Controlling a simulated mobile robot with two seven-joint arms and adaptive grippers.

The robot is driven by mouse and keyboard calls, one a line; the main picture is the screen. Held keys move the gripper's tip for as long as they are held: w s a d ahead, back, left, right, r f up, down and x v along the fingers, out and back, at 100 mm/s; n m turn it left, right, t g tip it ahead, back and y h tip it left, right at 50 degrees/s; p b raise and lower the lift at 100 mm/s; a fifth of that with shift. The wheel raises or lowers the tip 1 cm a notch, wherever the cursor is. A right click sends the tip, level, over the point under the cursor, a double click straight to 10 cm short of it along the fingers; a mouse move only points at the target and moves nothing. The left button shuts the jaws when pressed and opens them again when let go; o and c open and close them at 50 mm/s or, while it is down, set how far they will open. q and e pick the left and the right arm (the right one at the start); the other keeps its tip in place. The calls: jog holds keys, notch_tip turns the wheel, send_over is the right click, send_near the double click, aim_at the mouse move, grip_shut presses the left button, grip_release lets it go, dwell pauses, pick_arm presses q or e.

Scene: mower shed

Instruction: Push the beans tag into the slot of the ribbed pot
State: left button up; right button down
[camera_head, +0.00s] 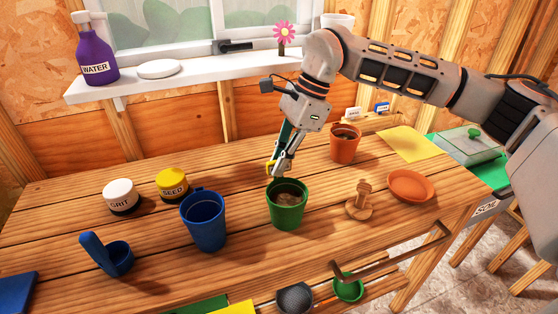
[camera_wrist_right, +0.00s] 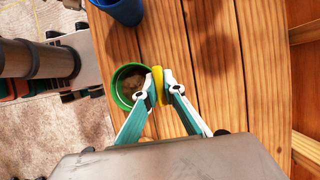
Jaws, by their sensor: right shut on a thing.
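My right gripper (camera_head: 275,168) is shut on a small yellow piece, taken as the beans tag (camera_wrist_right: 157,84); its lettering cannot be read. The tag also shows in the head view (camera_head: 269,167). The gripper holds it close to the back rim of a green pot (camera_head: 287,212) with soil in it. In the wrist view the tag is beside the green pot's rim (camera_wrist_right: 117,90); I cannot tell whether it touches. No slot can be made out, and ribs are not clear on the pot. My left gripper is not in view.
A blue pot (camera_head: 204,222) stands left of the green pot, a terracotta pot (camera_head: 345,147) behind right. A wooden tamper (camera_head: 360,203) and orange saucer (camera_head: 410,186) are at right. Grit (camera_head: 121,194) and seed (camera_head: 172,184) jars stand left. A white tag (camera_head: 353,113) stands behind.

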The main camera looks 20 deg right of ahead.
jog(key=shift+f, duration=0.15)
jog(key=c, duration=2)
grip_release()
jog(key=shift+c, duration=0.2)
